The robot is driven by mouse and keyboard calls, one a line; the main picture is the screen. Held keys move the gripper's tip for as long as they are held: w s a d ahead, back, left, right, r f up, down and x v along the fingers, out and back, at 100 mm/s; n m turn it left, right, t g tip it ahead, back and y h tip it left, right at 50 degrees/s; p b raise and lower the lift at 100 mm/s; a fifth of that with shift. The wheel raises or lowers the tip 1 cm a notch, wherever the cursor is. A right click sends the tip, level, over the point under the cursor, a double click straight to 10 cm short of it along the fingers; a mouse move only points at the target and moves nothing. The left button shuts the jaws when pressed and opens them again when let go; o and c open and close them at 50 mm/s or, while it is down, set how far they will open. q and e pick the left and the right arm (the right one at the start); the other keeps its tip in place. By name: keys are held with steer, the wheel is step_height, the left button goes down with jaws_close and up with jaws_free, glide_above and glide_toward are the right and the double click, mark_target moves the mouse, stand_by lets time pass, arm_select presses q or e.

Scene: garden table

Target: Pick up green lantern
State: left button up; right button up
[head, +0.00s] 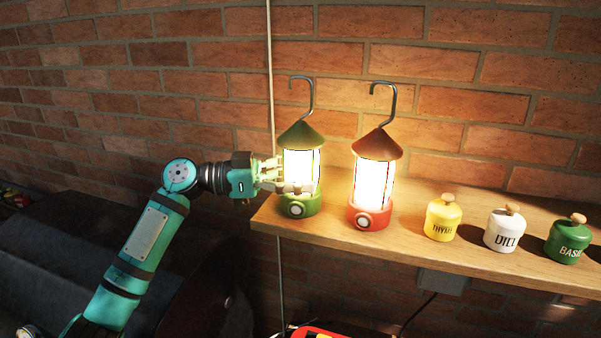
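The green lantern (297,205) is lit and upright at the left end of the wooden shelf (340,244). It has a green cone top, a bright glass body and a grey hook. My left gripper (284,176) reaches it from the left at the height of the glass. One pale finger crosses in front of the lower glass; the far side of the grip is partly hidden. I cannot tell whether the fingers press on the lantern. My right gripper is not in view.
A lit red lantern (369,214) stands close to the right of the green one. Further right are a yellow thyme jar (443,218), a white dill jar (505,231) and a green basil jar (568,240). A brick wall (480,110) rises behind. A thin vertical pole (270,60) passes the shelf's left end.

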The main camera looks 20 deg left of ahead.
arm_select(q)
steer(key=shift+r, duration=0.1)
steer(key=c, duration=0.8)
steer(key=shift+c, duration=0.2)
